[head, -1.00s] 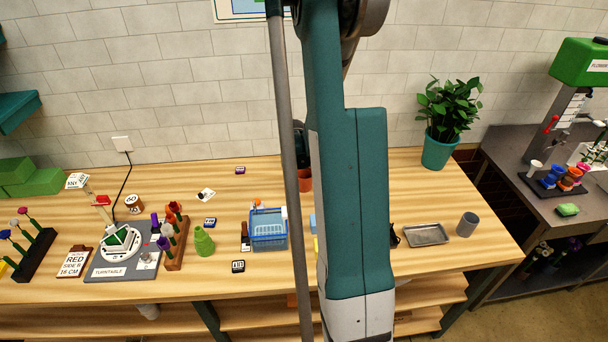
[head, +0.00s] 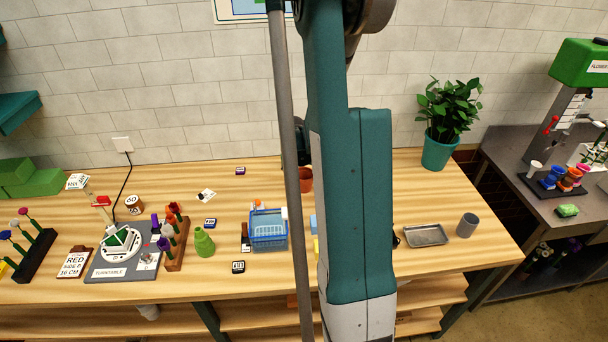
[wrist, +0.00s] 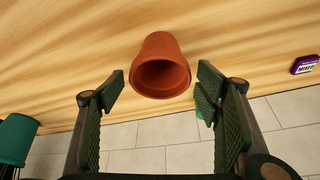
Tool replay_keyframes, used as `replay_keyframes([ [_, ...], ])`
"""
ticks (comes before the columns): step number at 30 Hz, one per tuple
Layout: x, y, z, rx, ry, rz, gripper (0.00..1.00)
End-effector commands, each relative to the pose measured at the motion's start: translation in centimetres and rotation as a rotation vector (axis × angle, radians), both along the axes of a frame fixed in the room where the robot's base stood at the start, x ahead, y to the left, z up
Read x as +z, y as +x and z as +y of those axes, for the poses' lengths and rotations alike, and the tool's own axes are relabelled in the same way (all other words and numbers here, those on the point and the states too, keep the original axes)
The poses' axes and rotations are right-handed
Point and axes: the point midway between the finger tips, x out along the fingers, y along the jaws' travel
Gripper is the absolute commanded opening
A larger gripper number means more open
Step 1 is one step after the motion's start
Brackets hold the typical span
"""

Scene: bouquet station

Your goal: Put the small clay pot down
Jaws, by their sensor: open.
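The small clay pot (wrist: 160,65) is terracotta orange and stands on the wooden bench in the wrist view, its open mouth towards the camera. My gripper (wrist: 160,91) is open, with its two fingers well apart. The pot lies just beyond the fingertips, between their lines, and a gap shows on both sides of it. In the head view, the pot (head: 306,181) is near the back of the bench, partly hidden by my arm. My gripper is mostly hidden behind my arm there.
A plant in a teal pot (head: 438,152) stands at the back right of the bench (head: 395,190). A purple-topped block (wrist: 304,64) lies beside the clay pot. A blue basket (head: 268,238), a metal tray (head: 426,235) and a grey cup (head: 467,225) stand nearer the front.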

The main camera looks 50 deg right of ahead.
Motion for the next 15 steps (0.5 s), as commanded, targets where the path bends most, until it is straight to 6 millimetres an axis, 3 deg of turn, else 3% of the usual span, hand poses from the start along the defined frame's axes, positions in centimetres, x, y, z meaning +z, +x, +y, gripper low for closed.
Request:
replay_keyframes([
  [15, 4.8, -0.7, 1.8, 0.001, 0.000, 0.000, 0.64],
])
